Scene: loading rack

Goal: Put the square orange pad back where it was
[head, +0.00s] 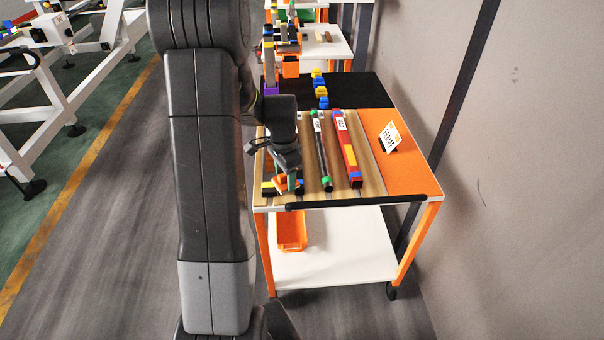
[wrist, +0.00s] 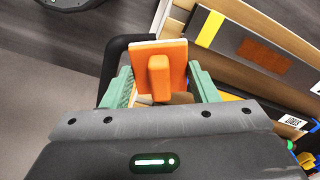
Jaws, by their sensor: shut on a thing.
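The square orange pad (wrist: 172,50) has a raised orange grip block in its middle and fills the gap between my green fingertips in the wrist view. My gripper (wrist: 160,80) is shut on it. In the head view my gripper (head: 289,180) is over the near left part of the cart top, and a bit of the pad (head: 281,184) shows beside the fingers. A dark grey bar (wrist: 231,39) with a yellow band lies to the right of the pad in the wrist view. It bears a dull orange-brown rectangular patch (wrist: 265,55).
A black bar with green ends (head: 320,150) and a red, yellow and blue bar (head: 347,150) lie to the right on the wooden top. A small sign (head: 390,137) stands on the orange area. A black handle (head: 350,202) runs along the near edge. An orange bin (head: 291,230) is below.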

